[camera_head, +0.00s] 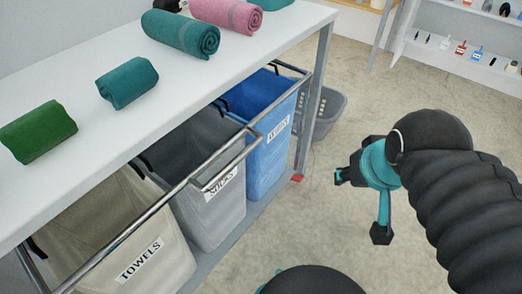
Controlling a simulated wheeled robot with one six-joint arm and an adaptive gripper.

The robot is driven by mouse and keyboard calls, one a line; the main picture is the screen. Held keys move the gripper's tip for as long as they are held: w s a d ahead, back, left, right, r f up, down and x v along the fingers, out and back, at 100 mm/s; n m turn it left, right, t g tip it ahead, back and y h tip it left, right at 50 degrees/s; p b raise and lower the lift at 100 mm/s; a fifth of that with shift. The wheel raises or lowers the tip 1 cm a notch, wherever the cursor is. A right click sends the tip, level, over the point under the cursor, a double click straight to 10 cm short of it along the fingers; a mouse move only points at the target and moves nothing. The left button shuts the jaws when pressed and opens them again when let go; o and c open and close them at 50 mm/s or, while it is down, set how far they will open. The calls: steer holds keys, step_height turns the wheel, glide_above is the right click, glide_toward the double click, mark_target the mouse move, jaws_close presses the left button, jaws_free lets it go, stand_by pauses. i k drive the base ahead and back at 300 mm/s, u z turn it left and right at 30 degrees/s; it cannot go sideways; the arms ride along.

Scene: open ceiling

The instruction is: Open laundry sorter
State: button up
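The laundry sorter stands under the white table. It has a metal rail frame (165,200) with a small handle bar (226,171) on its front. Three bags hang in it: a beige one labelled TOWELS (170,265), a grey one labelled SOCKS (200,208) and a blue one (262,165) whose label is hard to read. The bag tops show partly; the table hides their rear parts. My gripper (362,206) is to the right of the sorter, over the floor, with its fingers spread apart. Nothing is between them, and it is clear of the handle.
Rolled towels in green (38,132), teal (128,83) and pink (226,13) lie on the white table (85,185). A grey basket (326,112) stands behind the table leg (313,95). A shelf (465,62) with small items is at the upper right. The floor before the sorter is clear.

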mark_target(207, 262)
steer(key=z, duration=0.05)
steer(key=k, duration=0.9)
steer(key=u, duration=0.7)
